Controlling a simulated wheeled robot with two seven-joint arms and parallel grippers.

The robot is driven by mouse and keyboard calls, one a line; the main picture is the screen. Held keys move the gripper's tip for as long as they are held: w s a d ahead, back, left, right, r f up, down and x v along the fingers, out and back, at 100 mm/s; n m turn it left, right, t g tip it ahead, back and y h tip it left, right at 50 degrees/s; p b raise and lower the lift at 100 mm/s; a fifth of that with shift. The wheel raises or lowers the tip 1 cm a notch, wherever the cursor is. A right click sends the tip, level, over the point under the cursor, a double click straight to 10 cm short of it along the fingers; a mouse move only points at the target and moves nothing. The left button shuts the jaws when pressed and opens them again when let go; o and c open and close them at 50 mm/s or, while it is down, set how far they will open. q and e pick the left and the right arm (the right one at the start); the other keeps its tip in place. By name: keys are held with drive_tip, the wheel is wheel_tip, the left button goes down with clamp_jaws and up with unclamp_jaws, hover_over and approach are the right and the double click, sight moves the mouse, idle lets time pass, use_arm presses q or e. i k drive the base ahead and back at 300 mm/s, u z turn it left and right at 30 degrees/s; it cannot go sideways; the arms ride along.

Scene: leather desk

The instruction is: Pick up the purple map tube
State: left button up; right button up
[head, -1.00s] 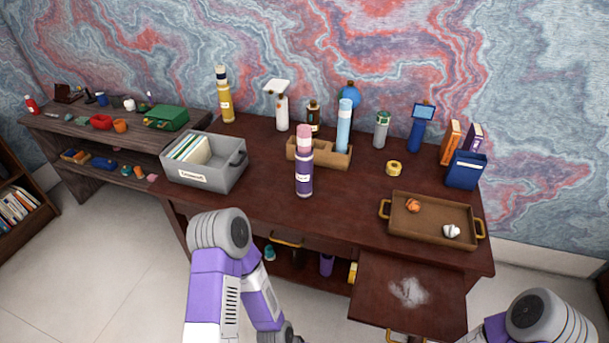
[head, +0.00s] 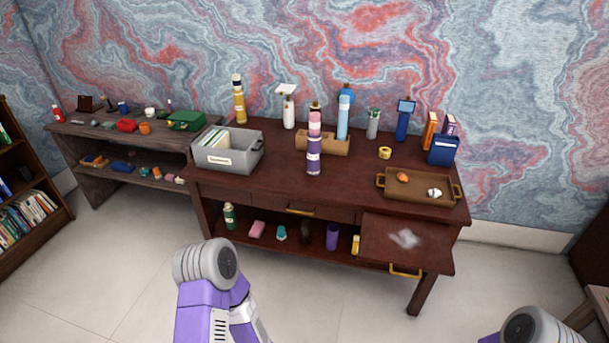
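A purple tube (head: 314,158) with a pink upper part and a white label stands upright on the dark wooden desk (head: 270,190), near the middle, in front of a tan holder (head: 334,144). A plain purple cylinder (head: 332,236) also stands on the shelf under the desk. I cannot tell for certain which of the two is the map tube. Only upper parts of my two arms show at the bottom edge, apart from the desk. Both grippers are outside the picture.
A grey box of papers (head: 228,151) stands left on the desk and a brown tray (head: 418,187) right. A drawer or leaf (head: 407,242) juts out at the front right. Several bottles line the back. The floor in front is clear.

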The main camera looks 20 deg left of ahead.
sight(313, 142)
drive_tip(key=u, duration=1.5)
drive_tip(key=i, duration=1.9)
drive_tip(key=z, duration=0.85)
